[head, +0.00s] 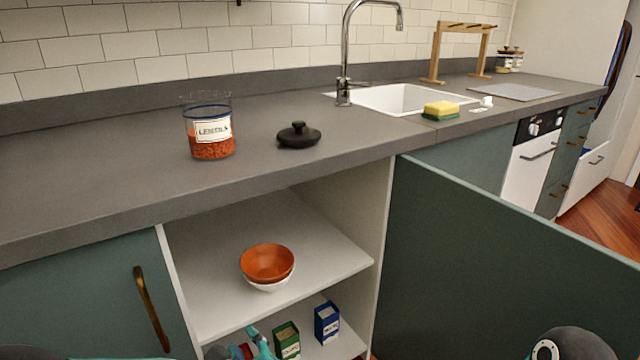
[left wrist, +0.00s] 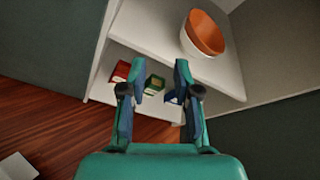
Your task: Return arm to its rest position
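My left gripper (head: 250,345) shows at the bottom edge of the head view, in front of the lower shelf of the open cabinet. In the left wrist view its two teal and blue fingers (left wrist: 160,76) stand well apart with nothing gripped between them. Past the fingers are a green box (left wrist: 154,84) and a red box (left wrist: 121,71) on the lower shelf. The stacked orange and white bowls (left wrist: 204,34) are up and to the right of the fingers. My right gripper is not in view; only a dark part of my arm shows at the bottom right of the head view.
The open cabinet door (head: 500,260) juts out on the right. The upper shelf (head: 325,255) holds the bowls; a blue box (head: 327,322) stands on the lower one. A lentil jar (head: 209,133) and its black lid (head: 298,137) are on the grey counter (head: 90,175).

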